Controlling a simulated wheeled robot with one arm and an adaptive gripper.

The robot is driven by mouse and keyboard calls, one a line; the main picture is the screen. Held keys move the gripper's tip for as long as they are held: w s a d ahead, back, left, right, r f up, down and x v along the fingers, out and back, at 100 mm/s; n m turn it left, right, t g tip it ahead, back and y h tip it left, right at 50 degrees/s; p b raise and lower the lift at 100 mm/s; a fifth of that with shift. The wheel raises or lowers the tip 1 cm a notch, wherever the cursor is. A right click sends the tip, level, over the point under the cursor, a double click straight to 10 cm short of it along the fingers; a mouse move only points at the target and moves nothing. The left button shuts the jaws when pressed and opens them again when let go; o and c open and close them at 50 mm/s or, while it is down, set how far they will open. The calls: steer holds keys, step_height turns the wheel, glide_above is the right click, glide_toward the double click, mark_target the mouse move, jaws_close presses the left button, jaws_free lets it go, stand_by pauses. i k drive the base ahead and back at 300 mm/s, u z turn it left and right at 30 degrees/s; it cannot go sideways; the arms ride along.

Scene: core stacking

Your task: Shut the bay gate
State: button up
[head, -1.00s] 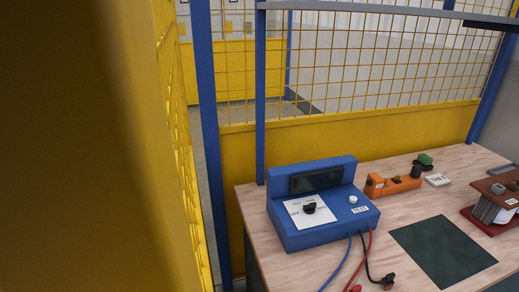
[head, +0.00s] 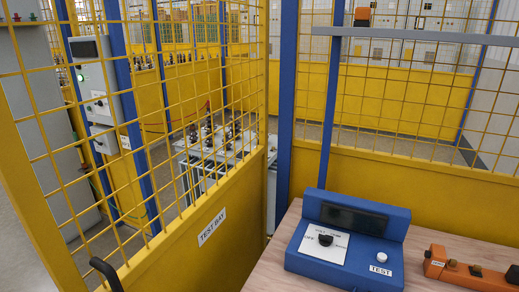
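The bay gate (head: 165,250) is a yellow panel with wire mesh above and a "TEST BAY" sign (head: 212,227) on its lower part. It runs from beside the blue post (head: 287,100) toward me at the lower left. A black handle (head: 106,274) sits near its near end, cut off by the bottom edge. The slanted near edge (head: 40,195) of the gate stands free, with no post touching it in view, so the gate looks open. My gripper is not in view.
A wooden bench (head: 258,275) at the lower right carries a blue test unit (head: 345,262) and an orange device (head: 462,270). Behind the gate stand a table with dark parts (head: 225,145) and a grey control box (head: 92,75) on blue posts. Yellow mesh fencing (head: 430,120) closes the back.

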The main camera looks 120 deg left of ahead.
mark_target(216, 244)
steer(key=u, duration=4.1)
steer(key=i, duration=0.5)
steer(key=z, duration=1.5)
steer(key=k, duration=1.1)
steer(key=u, duration=2)
